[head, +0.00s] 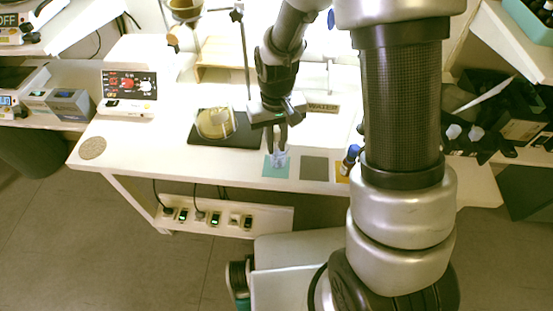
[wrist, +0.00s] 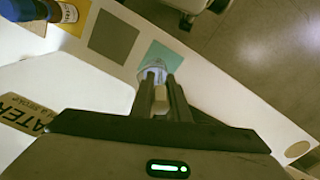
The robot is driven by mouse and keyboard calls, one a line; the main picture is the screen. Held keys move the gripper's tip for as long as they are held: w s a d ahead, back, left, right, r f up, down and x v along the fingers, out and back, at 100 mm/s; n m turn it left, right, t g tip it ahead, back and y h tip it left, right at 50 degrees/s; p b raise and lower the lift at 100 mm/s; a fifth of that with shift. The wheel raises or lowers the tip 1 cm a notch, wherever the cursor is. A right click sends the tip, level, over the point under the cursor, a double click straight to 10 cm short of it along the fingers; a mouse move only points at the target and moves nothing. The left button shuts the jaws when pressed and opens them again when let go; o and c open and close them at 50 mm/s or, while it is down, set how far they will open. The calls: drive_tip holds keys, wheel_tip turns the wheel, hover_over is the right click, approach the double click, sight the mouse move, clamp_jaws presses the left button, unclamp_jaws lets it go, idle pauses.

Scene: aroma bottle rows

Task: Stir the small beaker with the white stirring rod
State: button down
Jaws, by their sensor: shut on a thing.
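The small clear beaker (head: 279,160) stands on a teal square (head: 268,174) near the table's front edge. It also shows in the wrist view (wrist: 152,66), just beyond my fingertips. My gripper (head: 276,144) points down over the beaker. In the wrist view my gripper (wrist: 161,84) is shut on the white stirring rod (wrist: 160,100), seen as a short pale piece between the fingers. The rod's lower end is hidden, so I cannot tell how deep it reaches into the beaker.
A larger beaker of yellowish liquid (head: 215,123) is on a black pad (head: 245,141) to the left. A grey square (head: 314,169) and a blue-capped bottle (head: 349,158) are to the right. A WATER label (head: 323,108) lies behind. The left tabletop is mostly clear.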

sight(276, 129)
drive_tip(key=shift+r+p, duration=3.4)
drive_tip(key=shift+r, duration=1.1)
